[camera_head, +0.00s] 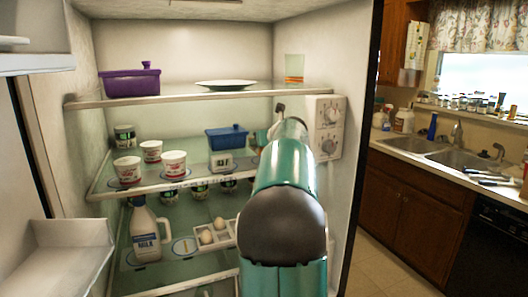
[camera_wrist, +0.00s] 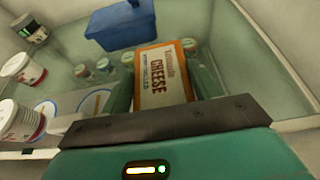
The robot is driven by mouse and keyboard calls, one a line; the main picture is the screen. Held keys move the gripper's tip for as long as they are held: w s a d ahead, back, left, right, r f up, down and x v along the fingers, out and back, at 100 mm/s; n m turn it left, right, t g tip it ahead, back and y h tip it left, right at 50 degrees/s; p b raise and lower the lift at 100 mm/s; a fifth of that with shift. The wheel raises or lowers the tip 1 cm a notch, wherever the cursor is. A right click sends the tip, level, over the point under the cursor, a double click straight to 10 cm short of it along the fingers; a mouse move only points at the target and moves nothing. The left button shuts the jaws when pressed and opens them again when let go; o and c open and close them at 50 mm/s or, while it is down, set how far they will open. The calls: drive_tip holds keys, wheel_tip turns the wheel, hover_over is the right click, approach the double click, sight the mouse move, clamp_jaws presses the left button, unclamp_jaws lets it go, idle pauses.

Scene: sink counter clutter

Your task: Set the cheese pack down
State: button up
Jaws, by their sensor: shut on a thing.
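The cheese pack (camera_wrist: 165,78) is a cream box with an orange border and the word CHEESE, seen in the wrist view. My gripper (camera_wrist: 163,88) is shut on it, with a green finger on each side. The pack is over the glass middle shelf (camera_head: 130,187) of the fridge, near the blue container (camera_wrist: 120,24). I cannot tell whether its underside touches the glass. In the head view my green arm reaches into the fridge and hides most of the gripper; the pack is not clearly seen there.
The blue container (camera_head: 227,137) stands at the back of the middle shelf. White tubs (camera_head: 127,169) stand at its left. A purple pot (camera_head: 131,82) and a plate (camera_head: 225,85) are on the shelf above. A milk jug (camera_head: 145,232) and eggs (camera_head: 206,237) are below.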

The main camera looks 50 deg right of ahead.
drive_tip(key=shift+f, duration=1.65)
drive_tip(key=shift+f, duration=0.15)
drive_tip(key=o, duration=1.1)
drive_tip(key=v, duration=1.2)
drive_tip(key=shift+d, duration=0.1)
